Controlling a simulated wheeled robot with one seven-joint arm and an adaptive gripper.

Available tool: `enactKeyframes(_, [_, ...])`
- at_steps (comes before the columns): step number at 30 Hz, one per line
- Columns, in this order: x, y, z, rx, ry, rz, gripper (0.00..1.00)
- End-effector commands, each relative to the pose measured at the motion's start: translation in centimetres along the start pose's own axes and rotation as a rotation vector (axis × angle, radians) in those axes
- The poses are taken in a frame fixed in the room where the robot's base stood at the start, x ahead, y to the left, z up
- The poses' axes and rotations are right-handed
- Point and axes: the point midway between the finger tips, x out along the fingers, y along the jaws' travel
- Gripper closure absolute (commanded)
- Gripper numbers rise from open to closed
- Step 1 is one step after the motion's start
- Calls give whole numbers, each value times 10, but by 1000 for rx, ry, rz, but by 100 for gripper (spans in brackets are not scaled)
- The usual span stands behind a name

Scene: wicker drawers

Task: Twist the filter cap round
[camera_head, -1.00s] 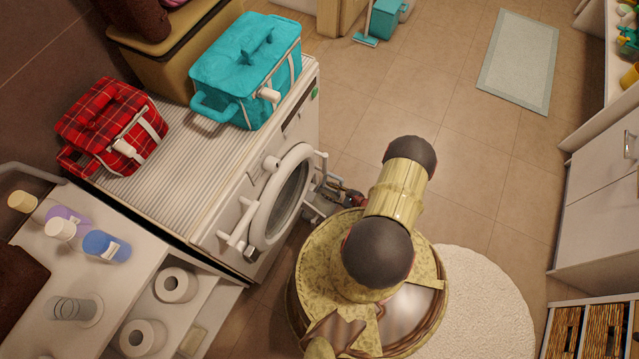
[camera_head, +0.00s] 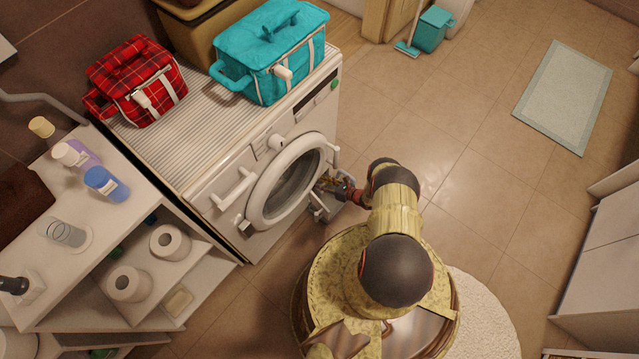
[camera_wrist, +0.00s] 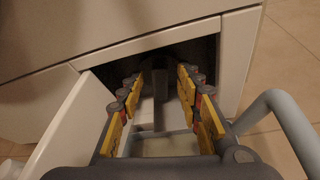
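The white washing machine (camera_head: 262,158) stands left of my arm. In the wrist view, a dark rectangular recess (camera_wrist: 205,52) opens low in its white front. A grey upright piece (camera_wrist: 160,88), which looks like the filter cap's grip, shows dimly in the recess between my fingers. My gripper (camera_wrist: 161,82) is open, its yellow-padded fingers on either side of that piece. I cannot tell whether they touch it. In the head view, my gripper (camera_head: 335,187) is small beside the machine's lower front, and the cap cannot be made out.
A white panel (camera_wrist: 68,128) stands out left of the recess, and a grey curved bar (camera_wrist: 288,122) is at the right. The round door (camera_head: 262,215) is above. A shelf unit (camera_head: 135,225) stands left; tiled floor (camera_head: 460,150) is clear right.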

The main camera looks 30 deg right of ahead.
Motion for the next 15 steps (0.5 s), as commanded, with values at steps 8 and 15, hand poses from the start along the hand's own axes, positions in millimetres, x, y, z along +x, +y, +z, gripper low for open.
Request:
enactKeyframes(8, [12, 0, 1, -1, -1, -1, 65])
enactKeyframes(15, [12, 0, 1, -1, -1, -1, 70])
